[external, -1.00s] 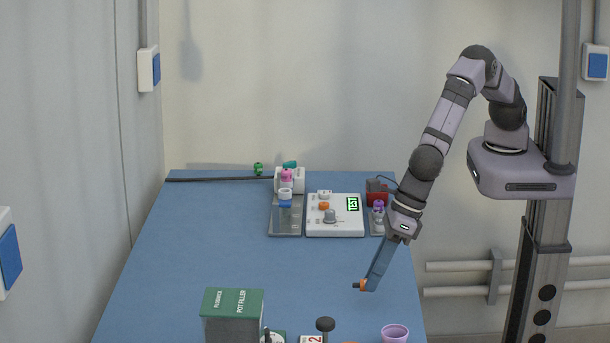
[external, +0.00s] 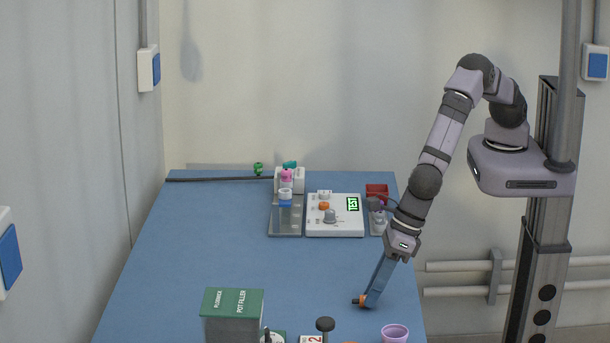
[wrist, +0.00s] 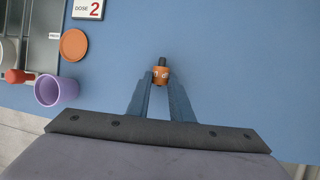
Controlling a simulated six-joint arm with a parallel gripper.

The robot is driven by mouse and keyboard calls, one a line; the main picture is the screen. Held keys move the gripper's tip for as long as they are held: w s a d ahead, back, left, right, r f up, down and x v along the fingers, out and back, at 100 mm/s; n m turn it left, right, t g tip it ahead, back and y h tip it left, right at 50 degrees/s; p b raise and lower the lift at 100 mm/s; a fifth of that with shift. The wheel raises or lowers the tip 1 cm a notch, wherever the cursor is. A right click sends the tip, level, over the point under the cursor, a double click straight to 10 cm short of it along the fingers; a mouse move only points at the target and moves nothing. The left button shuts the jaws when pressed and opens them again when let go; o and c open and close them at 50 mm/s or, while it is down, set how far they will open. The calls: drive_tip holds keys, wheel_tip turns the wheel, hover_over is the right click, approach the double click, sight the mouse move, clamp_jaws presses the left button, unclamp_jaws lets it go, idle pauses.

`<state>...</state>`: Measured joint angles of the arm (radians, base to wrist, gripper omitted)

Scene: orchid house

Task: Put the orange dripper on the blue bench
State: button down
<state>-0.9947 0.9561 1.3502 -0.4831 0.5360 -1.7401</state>
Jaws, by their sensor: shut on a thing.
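The orange dripper (wrist: 161,76) is a small orange piece with a dark tip, held between my fingertips in the wrist view. It also shows in the external view (external: 361,301), low over or touching the blue bench (external: 200,260); I cannot tell if it touches. My gripper (external: 368,298) is shut on the dripper, with its fingers pointing down over the right front part of the bench. The gripper (wrist: 161,84) partly covers the dripper's sides in the wrist view.
A purple cup (external: 395,333) stands at the front right, near the gripper. A green pot filler box (external: 233,315) is at the front. A white device (external: 335,228) with a lit display sits farther back. An orange disc (wrist: 74,45) lies near the cup. The middle of the bench is clear.

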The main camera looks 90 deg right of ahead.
drive_tip(key=shift+d+f, duration=0.1)
drive_tip(key=shift+f, duration=0.15)
drive_tip(key=shift+s+d+f, duration=0.15)
drive_tip(key=shift+s+f, duration=0.05)
drive_tip(key=shift+f, duration=0.1)
drive_tip(key=c, duration=1.9)
unclamp_jaws()
drive_tip(key=shift+o, duration=0.2)
drive_tip(key=shift+f, duration=0.15)
drive_tip(key=shift+w+r, duration=0.1)
drive_tip(key=shift+r, duration=0.55)
drive_tip(key=b+v, duration=0.1)
drive_tip(key=v, duration=1.1)
drive_tip(key=shift+a+r+b, duration=0.15)
drive_tip(key=shift+a+b, duration=0.1)
drive_tip(key=shift+b, duration=0.15)
drive_tip(key=shift+w+d, duration=0.1)
drive_tip(key=shift+w, duration=0.05)
